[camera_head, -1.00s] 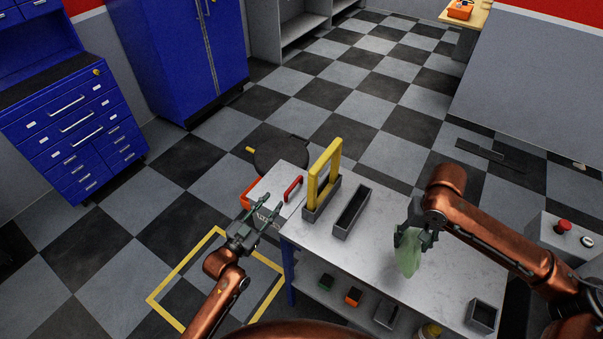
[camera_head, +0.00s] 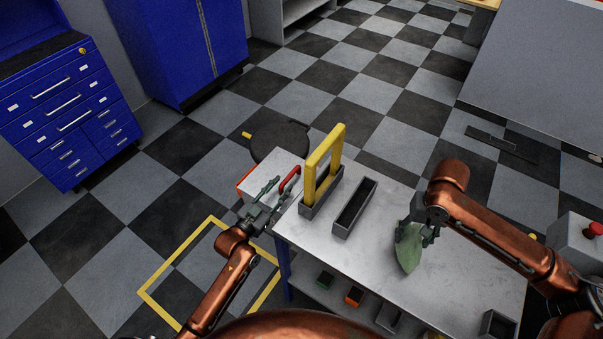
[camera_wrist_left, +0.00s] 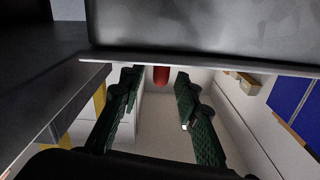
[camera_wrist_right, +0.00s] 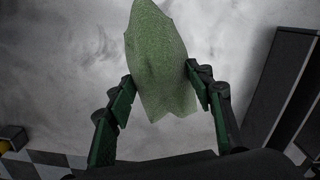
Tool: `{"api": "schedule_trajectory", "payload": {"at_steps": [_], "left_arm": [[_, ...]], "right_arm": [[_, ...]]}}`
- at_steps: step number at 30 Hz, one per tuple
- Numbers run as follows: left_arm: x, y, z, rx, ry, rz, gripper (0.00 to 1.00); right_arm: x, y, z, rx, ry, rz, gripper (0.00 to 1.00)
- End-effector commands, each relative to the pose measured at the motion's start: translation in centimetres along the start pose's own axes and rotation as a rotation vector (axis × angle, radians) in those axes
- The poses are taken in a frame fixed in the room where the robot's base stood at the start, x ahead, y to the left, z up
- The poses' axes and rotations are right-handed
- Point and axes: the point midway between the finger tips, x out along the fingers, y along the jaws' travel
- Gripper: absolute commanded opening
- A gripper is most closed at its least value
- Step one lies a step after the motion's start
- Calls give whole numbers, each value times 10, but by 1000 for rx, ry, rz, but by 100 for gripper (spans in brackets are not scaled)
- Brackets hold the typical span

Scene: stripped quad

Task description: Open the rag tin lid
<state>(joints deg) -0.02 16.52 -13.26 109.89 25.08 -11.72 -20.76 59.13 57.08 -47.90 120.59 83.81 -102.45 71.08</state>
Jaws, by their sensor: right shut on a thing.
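The rag tin appears to be the pale box (camera_head: 258,180) with an orange side at the table's far left corner. A red handle (camera_head: 289,180) stands on its top, which looks shut. My left gripper (camera_head: 275,194) is open and empty at the near side of the box, close to the handle. In the left wrist view a red part (camera_wrist_left: 161,75) shows beyond and between the spread fingers (camera_wrist_left: 157,90), not touched by them. My right gripper (camera_head: 418,229) is shut on a green rag (camera_head: 408,250), which hangs over the table; the rag also fills the right wrist view (camera_wrist_right: 157,60).
A yellow frame (camera_head: 311,177) stands upright in a grey holder just right of the tin. An empty grey tray (camera_head: 355,208) lies beside it. A dark round object (camera_head: 280,142) with a yellow tab is behind the table. The table's middle (camera_head: 360,255) is clear.

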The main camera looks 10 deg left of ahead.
Motion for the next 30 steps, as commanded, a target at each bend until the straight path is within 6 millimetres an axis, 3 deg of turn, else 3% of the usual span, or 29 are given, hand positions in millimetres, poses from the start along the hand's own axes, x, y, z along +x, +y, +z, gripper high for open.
{"api": "schedule_trajectory", "payload": {"at_steps": [6,12,25,30], "left_arm": [[43,0,1,-2,1,-1,30],[68,0,1,-1,-1,-1,30],[75,0,1,-1,-2,0,30],[75,0,1,0,-2,0,18]], "right_arm": [[7,-1,-1,-1,-3,0,29],[10,-1,-1,-1,-5,0,29],[11,0,-1,-1,-5,0,29],[11,0,-1,0,-5,0,29]]}}
